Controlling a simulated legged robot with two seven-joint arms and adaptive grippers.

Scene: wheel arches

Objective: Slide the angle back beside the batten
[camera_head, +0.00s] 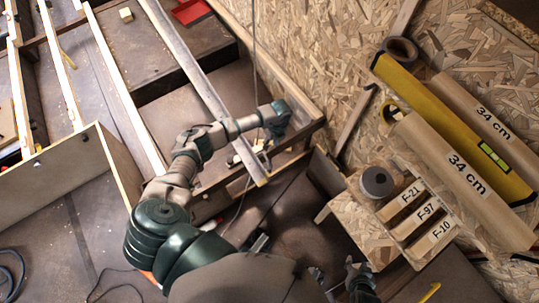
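A long grey angle (188,61) runs from the top edge down to the right, ending near the middle of the view. A pale wooden batten (118,84) lies to its left, roughly parallel, with a gap between them. My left arm reaches up and bends right across the angle's lower part. My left gripper (257,148) is below the wrist, close to the angle's lower end; its fingers are small and partly hidden, so I cannot tell whether it touches the angle. My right gripper (338,282) is low in the view, away from the angle, its fingers unclear.
Other wooden strips and framing stand at the left. A red tray (191,11) and a small wood block (126,14) lie at the top. At the right are a yellow level (452,130), cardboard tubes (465,172), a tape roll (376,182) and labelled blocks (402,201). A thin cable hangs near the angle.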

